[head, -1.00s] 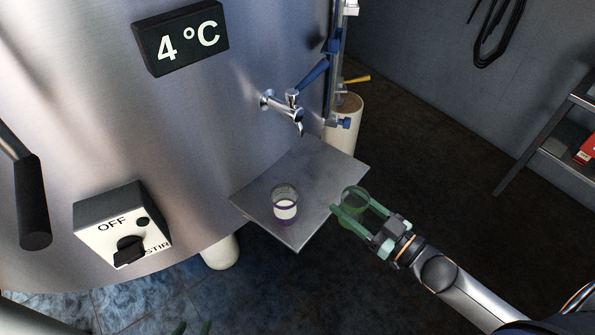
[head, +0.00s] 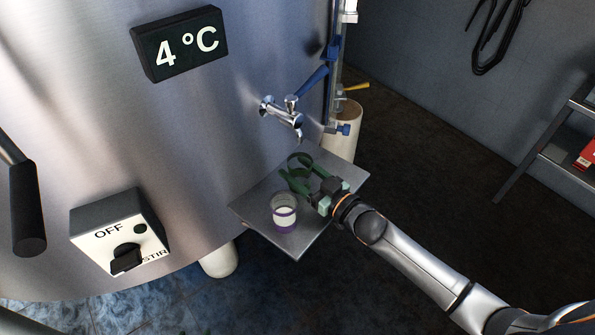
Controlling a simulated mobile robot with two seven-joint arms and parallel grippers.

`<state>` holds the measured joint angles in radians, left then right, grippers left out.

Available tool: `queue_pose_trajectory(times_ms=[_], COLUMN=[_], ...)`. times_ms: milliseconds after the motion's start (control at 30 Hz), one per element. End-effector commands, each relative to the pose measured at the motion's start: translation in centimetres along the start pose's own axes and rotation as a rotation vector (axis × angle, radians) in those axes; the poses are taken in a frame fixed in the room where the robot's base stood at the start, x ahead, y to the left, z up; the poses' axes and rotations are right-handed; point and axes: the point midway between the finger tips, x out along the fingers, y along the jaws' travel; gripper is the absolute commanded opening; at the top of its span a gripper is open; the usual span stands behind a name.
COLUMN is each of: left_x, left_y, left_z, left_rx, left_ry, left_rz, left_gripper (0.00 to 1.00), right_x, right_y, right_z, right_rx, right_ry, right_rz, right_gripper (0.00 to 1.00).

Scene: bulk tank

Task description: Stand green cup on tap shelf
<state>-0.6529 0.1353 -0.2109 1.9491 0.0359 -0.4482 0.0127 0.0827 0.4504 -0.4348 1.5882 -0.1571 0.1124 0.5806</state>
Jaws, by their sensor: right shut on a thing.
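The green cup (head: 300,162) is a clear, green-tinted cup, upright over the back part of the tap shelf (head: 262,193), just below the tap (head: 283,112). My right gripper (head: 297,182) is shut on it from the right. The fingers hide part of the cup, and I cannot tell whether its base touches the shelf. A purple-banded cup (head: 284,213) with white contents stands on the shelf in front of the green cup, close to my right fingers. Only a trace of what looks like my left gripper (head: 207,332) shows at the bottom edge.
The steel tank wall carries a 4 °C display (head: 181,44) and a stir switch box (head: 122,235). The tap has a blue lever (head: 311,82). A rack (head: 555,150) stands at the far right. The shelf's right part lies under my gripper.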

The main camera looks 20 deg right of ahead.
Motion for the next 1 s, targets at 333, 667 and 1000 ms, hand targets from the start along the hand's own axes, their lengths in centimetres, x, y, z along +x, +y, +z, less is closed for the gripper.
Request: queue_pose_trajectory(times_ms=[333, 667, 1000], left_x=[0.1, 0.1, -0.1], left_y=[0.1, 0.2, 0.3], left_z=[-0.1, 0.1, 0.2], left_rx=[0.001, 0.001, 0.000], left_ry=[0.002, -0.002, -0.005], left_rz=[0.003, 0.005, 0.006], left_gripper=[0.57, 0.57, 0.57], right_x=[0.3, 0.2, 0.2], right_y=[0.0, 0.0, 0.0], right_z=[0.6, 0.9, 0.8], right_rx=[0.000, 0.001, 0.000], right_ry=[0.000, -0.001, 0.000], right_rz=[0.000, 0.000, 0.000], right_gripper=[0.10, 0.84, 0.93])
